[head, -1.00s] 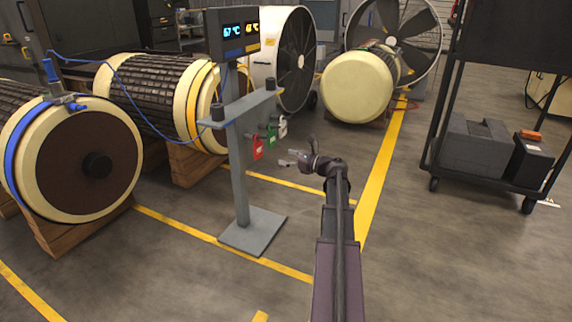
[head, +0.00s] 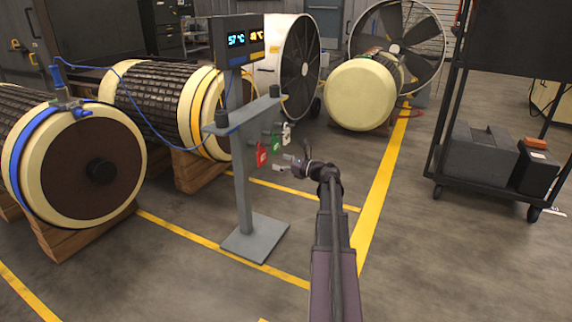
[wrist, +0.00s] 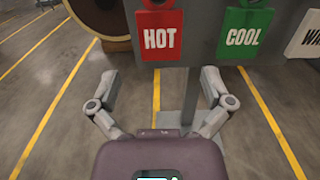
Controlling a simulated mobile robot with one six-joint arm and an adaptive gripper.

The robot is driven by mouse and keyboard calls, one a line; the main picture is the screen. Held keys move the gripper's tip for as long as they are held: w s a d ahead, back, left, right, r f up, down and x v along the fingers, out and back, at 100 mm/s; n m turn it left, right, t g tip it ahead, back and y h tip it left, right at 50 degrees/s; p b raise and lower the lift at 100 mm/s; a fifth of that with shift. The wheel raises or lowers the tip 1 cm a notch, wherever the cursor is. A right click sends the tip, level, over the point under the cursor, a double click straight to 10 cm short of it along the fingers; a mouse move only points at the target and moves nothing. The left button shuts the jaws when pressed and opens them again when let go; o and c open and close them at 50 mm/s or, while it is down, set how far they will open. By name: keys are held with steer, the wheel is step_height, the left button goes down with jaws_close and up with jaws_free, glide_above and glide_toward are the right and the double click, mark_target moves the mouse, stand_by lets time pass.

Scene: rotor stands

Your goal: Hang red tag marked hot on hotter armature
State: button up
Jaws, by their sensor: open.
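The red tag marked HOT (head: 262,155) hangs from the grey stand (head: 242,185), beside a green COOL tag (head: 276,144) and a white tag (head: 287,133). In the wrist view, the red tag (wrist: 160,38) faces me, ahead of and between my open fingers. My gripper (head: 284,165) is empty and just right of the tags; it also shows in the wrist view (wrist: 160,82). A blue-banded armature (head: 80,165) lies at left, and a yellow-banded armature (head: 165,100) behind it. The stand's display (head: 241,38) shows a blue reading like 57 °C and a yellow one, probably forty-something.
A third armature (head: 360,93) lies at the back before a large fan (head: 400,40). Another fan (head: 298,65) stands behind the stand. A dark cart (head: 490,180) is at right. Blue cable (head: 150,108) runs between the blue-banded armature and the stand. Floor around my arm is clear.

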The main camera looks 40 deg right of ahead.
mark_target(263, 156)
steer(key=shift+x, duration=3.05)
steer(key=c, duration=1.1)
steer(key=shift+o, duration=0.2)
steer(key=shift+r, duration=0.2)
steer(key=shift+p, duration=0.3)
steer(key=shift+r+p+v, duration=0.25)
steer(key=shift+r+v, duration=0.05)
steer(key=shift+v, duration=1)
steer(key=shift+r+p+v, duration=0.25)
steer(key=shift+v, duration=1.1)
steer(key=shift+r+p+v, duration=0.25)
steer(key=shift+r+v, duration=0.05)
steer(key=shift+v, duration=1)
steer(key=shift+r, duration=0.15)
